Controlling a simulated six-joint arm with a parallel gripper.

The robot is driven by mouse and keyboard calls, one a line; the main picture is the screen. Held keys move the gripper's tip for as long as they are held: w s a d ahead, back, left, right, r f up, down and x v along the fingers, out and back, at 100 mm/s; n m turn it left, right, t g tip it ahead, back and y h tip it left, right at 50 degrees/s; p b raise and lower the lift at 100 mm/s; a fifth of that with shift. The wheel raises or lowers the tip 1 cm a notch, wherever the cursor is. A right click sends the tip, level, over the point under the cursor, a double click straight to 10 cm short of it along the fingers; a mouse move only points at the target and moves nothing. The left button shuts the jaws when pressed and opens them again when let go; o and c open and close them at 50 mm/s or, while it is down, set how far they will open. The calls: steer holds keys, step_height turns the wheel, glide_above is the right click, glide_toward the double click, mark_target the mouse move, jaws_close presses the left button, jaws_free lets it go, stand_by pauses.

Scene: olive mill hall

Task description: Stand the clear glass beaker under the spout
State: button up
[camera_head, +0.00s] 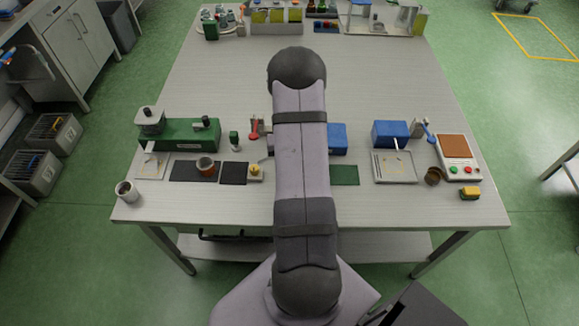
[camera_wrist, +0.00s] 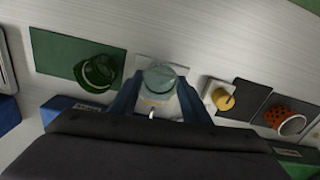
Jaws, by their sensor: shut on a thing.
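In the wrist view, my gripper (camera_wrist: 159,84) has its two blue fingers on either side of the clear glass beaker (camera_wrist: 163,74) and is shut on it. The beaker shows against a pale square plate (camera_wrist: 146,62). I cannot tell whether its base touches that plate. A small white tip, likely the spout (camera_wrist: 152,115), shows between the fingers on the wrist side of the beaker. In the head view my arm hides the gripper, the beaker and this spout. Part of a blue box (camera_head: 337,138) shows right of my arm; a labelled blue body (camera_wrist: 75,107) shows in the wrist view.
A green glass vessel (camera_wrist: 100,72) stands on a green mat (camera_wrist: 62,52) left of the gripper. A white block with a yellow knob (camera_wrist: 222,97) is close on the right, with a terracotta cup (camera_wrist: 284,117) beyond. Behind, the table (camera_head: 220,85) is largely clear.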

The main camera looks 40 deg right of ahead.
steer(key=shift+w+d, duration=1)
steer(key=shift+w+d+f+b, duration=0.1)
steer(key=shift+b, duration=0.2)
steer(key=o, duration=1.3)
steer(key=shift+c, duration=0.2)
steer(key=shift+s+a+r+p, duration=0.1)
steer(key=shift+r+p, duration=0.85)
steer(key=shift+r, duration=0.3)
steer(key=shift+s+a+r+p, duration=0.15)
steer(key=shift+r+p, duration=0.85)
steer(key=shift+r, duration=0.3)
steer(key=shift+s+a+r+p, duration=0.1)
steer(key=shift+r+p, duration=0.85)
steer(key=shift+r, duration=0.3)
